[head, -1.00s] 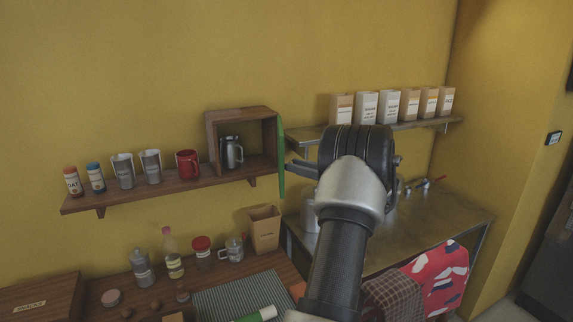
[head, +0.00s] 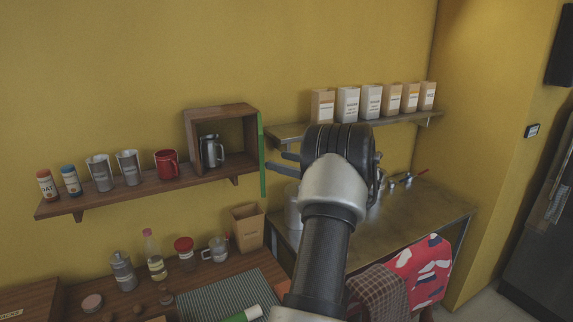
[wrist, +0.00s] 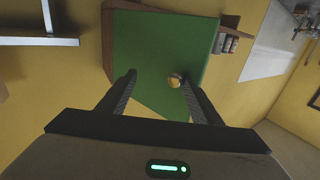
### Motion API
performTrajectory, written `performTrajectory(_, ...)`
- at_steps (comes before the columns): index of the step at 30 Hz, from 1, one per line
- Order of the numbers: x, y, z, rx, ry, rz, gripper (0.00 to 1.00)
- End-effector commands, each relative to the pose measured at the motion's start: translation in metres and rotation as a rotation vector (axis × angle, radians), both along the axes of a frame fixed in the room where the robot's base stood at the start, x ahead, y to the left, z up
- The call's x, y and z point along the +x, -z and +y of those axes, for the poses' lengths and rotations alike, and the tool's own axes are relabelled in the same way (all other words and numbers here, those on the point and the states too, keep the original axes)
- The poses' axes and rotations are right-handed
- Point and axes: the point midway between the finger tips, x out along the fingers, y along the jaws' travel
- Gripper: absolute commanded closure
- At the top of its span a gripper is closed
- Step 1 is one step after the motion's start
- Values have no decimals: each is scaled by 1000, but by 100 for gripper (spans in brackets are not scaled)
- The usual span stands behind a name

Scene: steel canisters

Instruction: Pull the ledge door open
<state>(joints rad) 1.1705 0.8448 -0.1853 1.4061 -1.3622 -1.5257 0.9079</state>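The ledge door is a green panel (head: 262,155), seen nearly edge-on in the head view. It stands swung out at the right side of a wooden box (head: 190,128) on the wall ledge, and the box front is uncovered. A steel pitcher (head: 211,151) stands inside. In the wrist view the green door (wrist: 150,45) fills the middle, with a small round yellowish knob (wrist: 175,80) on it. My gripper (wrist: 158,88) is open in front of the door's face. The knob lies between the fingers, closer to the right one; I cannot tell whether they touch.
The ledge (head: 90,200) holds a red mug (head: 167,164), steel cups and small jars left of the box. A metal shelf (head: 400,123) with several cartons is to the right. Below are a cluttered wooden counter and a steel counter (head: 400,215).

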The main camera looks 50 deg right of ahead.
Motion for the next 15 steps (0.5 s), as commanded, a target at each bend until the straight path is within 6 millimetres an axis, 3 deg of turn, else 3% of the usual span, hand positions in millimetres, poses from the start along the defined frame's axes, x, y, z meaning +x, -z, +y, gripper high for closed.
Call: performTrajectory(15,-7,-5,-9,-8,24,-8,62)
